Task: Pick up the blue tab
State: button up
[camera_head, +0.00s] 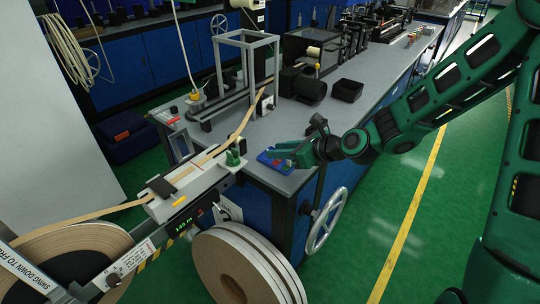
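A flat blue piece (265,159) lies at the near corner of the grey bench top, with a small red patch at its right. I cannot tell whether it is the blue tab itself or a tray under it; no separate blue tab can be made out. My green gripper (283,153) reaches in from the right, low over the blue piece, and covers part of it. Its fingertips are too small and overlapped to show the gap between them or anything held.
A beige tape (217,151) runs from the big roll (65,250) at lower left across a guide unit with a display. Another roll (240,270) and a handwheel (327,220) stand below the bench corner. A black tray (346,90) sits farther back; bench between is mostly clear.

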jog(key=shift+x, duration=1.45)
grip_shut()
